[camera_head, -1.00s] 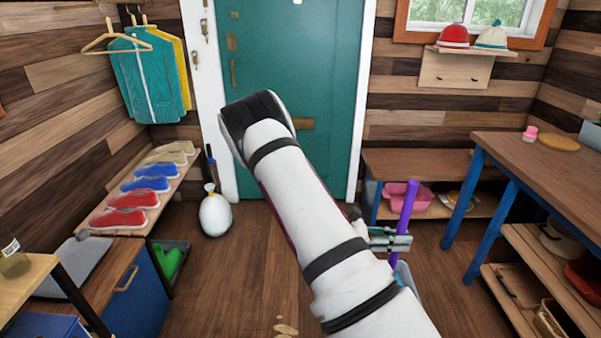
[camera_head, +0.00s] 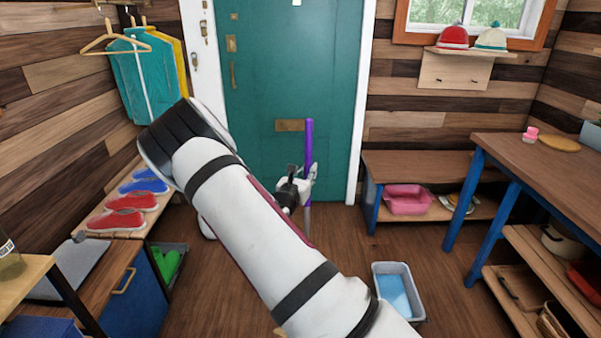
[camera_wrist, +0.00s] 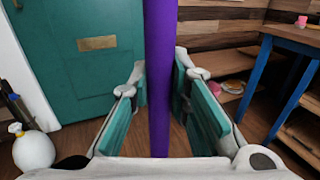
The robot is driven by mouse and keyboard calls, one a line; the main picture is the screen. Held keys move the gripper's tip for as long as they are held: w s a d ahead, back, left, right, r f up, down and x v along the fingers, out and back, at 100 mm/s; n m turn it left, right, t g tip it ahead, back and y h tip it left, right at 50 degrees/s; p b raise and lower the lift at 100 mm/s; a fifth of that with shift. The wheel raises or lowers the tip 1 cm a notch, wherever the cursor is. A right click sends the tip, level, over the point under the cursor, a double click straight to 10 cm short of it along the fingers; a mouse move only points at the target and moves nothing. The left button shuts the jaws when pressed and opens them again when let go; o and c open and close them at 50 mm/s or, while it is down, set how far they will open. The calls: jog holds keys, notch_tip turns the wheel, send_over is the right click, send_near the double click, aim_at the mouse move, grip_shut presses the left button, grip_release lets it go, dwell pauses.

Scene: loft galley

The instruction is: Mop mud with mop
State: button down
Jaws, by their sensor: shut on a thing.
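The mop's purple handle (camera_head: 309,145) stands nearly upright in front of the teal door. Its grey lower shaft (camera_head: 307,218) shows below my gripper (camera_head: 303,185), and the mop head is hidden behind my arm. In the wrist view, the purple handle (camera_wrist: 160,80) runs vertically between the teal finger pads of my gripper (camera_wrist: 160,95), which is shut on it. A small edge of tan mud (camera_head: 278,332) shows on the floor at the bottom, left of my arm. The rest of the mud is hidden by my arm.
A grey tub (camera_head: 421,305) with blue contents stands on the floor right of my arm. A shoe bench (camera_head: 105,232) is at left, a low bench (camera_head: 430,165) and blue-legged table (camera_head: 476,215) at right. A white bag (camera_wrist: 33,150) stands left of the door. Floor near the door is open.

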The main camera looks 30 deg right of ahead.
jog(key=shift+n+t+y, duration=0.4)
jog(key=shift+n+t, duration=0.1)
jog(key=shift+t, duration=0.1)
jog(key=f+b, duration=0.1)
jog(key=w+a+f+b, duration=0.1)
jog(key=f+b, duration=0.2)
jog(key=f, duration=0.1)
jog(key=shift+w+a, duration=0.2)
jog(key=shift+w, duration=0.15)
